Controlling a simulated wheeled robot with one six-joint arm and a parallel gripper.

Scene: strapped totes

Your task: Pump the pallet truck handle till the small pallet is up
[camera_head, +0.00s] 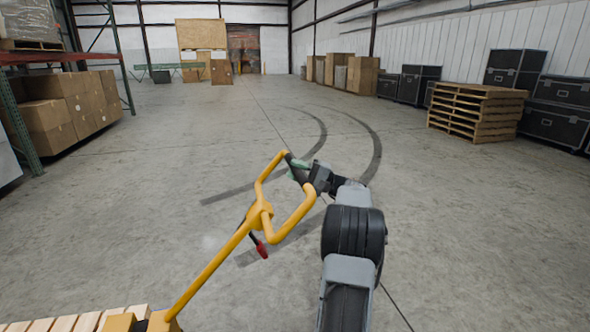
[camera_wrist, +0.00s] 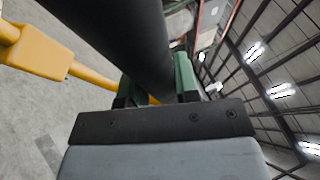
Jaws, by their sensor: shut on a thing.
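The yellow pallet truck handle (camera_head: 220,262) rises at a tilt from the lower left and ends in a loop. A red-tipped lever (camera_head: 261,249) hangs below the loop. My gripper (camera_head: 300,170) is shut on the dark grip at the top of the loop. In the wrist view the black grip (camera_wrist: 115,40) passes between the green fingers of my gripper (camera_wrist: 158,85), with the yellow loop (camera_wrist: 40,50) at the left. The small pallet's wooden slats (camera_head: 75,321) show at the bottom left edge. Its height above the floor is out of view.
The concrete floor ahead is clear, with dark curved tyre marks (camera_head: 375,150). A rack with cardboard boxes (camera_head: 75,105) stands at left. Stacked pallets (camera_head: 475,112) and black cases (camera_head: 562,105) stand at right. More boxes (camera_head: 345,72) line the right wall.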

